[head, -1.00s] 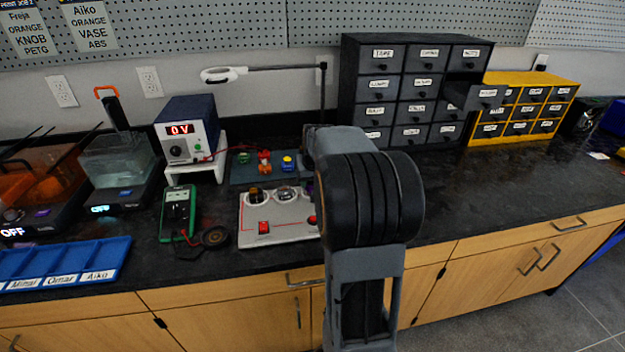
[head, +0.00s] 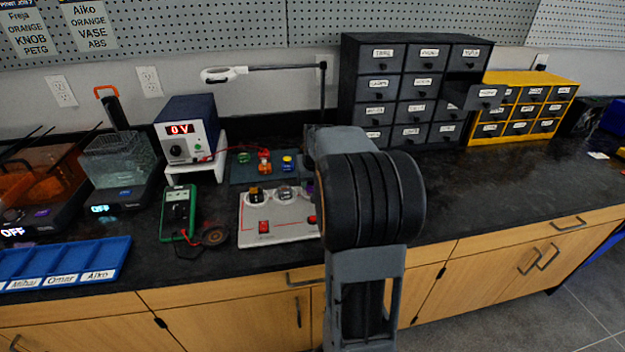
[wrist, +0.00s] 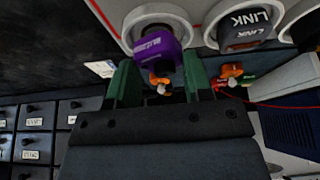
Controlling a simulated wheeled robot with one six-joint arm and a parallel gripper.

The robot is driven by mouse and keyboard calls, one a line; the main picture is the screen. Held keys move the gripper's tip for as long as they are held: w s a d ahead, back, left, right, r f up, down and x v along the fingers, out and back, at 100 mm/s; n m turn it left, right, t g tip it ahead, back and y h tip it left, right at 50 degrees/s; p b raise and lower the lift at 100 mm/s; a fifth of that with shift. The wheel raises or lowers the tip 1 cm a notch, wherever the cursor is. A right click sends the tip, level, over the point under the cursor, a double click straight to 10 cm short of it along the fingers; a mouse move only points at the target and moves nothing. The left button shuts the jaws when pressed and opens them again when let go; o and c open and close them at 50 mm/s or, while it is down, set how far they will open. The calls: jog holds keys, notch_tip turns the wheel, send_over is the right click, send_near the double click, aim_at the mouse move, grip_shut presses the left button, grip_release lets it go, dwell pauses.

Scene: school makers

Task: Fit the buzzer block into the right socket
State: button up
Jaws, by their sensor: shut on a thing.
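The purple buzzer block (wrist: 158,46) is between the green fingers of my gripper (wrist: 160,82) in the wrist view, and the gripper is shut on it. The block is at the white ring of the right socket (wrist: 128,24); I cannot tell whether it is fully seated. In the head view, the light circuit board (head: 272,231) lies on the bench, and my arm hides its right end. Only a sliver of the purple block (head: 309,187) shows there. A dark LINK block (wrist: 246,28) sits in the neighbouring middle socket.
A block with a yellowish top (head: 254,194) sits in the left socket. Behind the board is a dark mat (head: 245,178) with small coloured parts. A green multimeter (head: 178,212) and power supply (head: 187,131) stand left. Drawer cabinets (head: 405,92) stand behind right.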

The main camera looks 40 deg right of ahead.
jog(key=shift+f+b, duration=0.45)
jog(key=shift+f, duration=0.15)
jog(key=o, duration=0.6)
jog(key=shift+r, duration=0.1)
jog(key=shift+p+v, duration=3.35)
jog(key=shift+v, duration=2.15)
jog(key=shift+s, duration=0.1)
